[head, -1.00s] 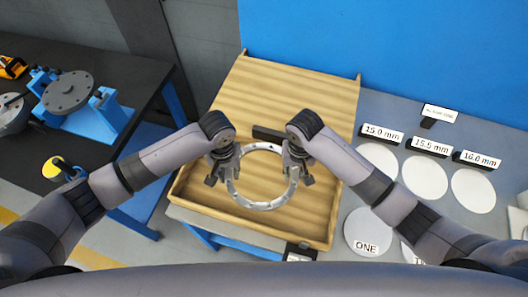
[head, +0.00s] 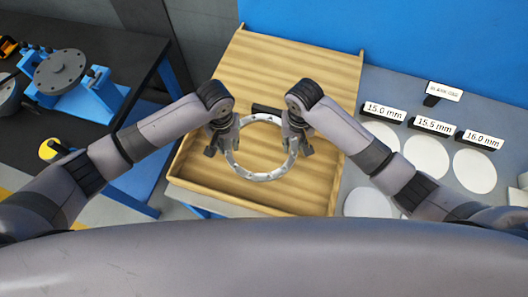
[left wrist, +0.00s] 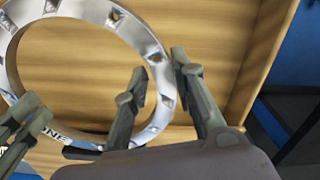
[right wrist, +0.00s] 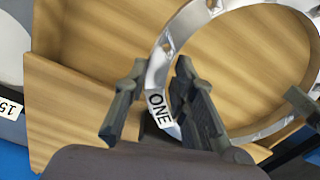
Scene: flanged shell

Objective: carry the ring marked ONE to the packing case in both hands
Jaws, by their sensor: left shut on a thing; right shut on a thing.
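The silver ring (head: 262,176) has holes around its face and is held level above the open wooden packing case (head: 318,190). The label ONE on the ring shows in the right wrist view (right wrist: 158,110) and in the left wrist view (left wrist: 50,133). My left gripper (head: 222,146) is shut on the left side of the ring; its fingers straddle the rim in the left wrist view (left wrist: 158,92). My right gripper (head: 296,146) is shut on the right side of the ring, close to the label (right wrist: 158,85). The gap between ring and case floor is hard to judge.
A grey table to the right holds white discs (head: 425,157) with size cards such as 15.5 mm (head: 432,127). A dark bench at left carries a blue fixture (head: 85,95) with a grey disc and a yellow-topped item (head: 50,149). A blue panel (head: 400,25) stands behind.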

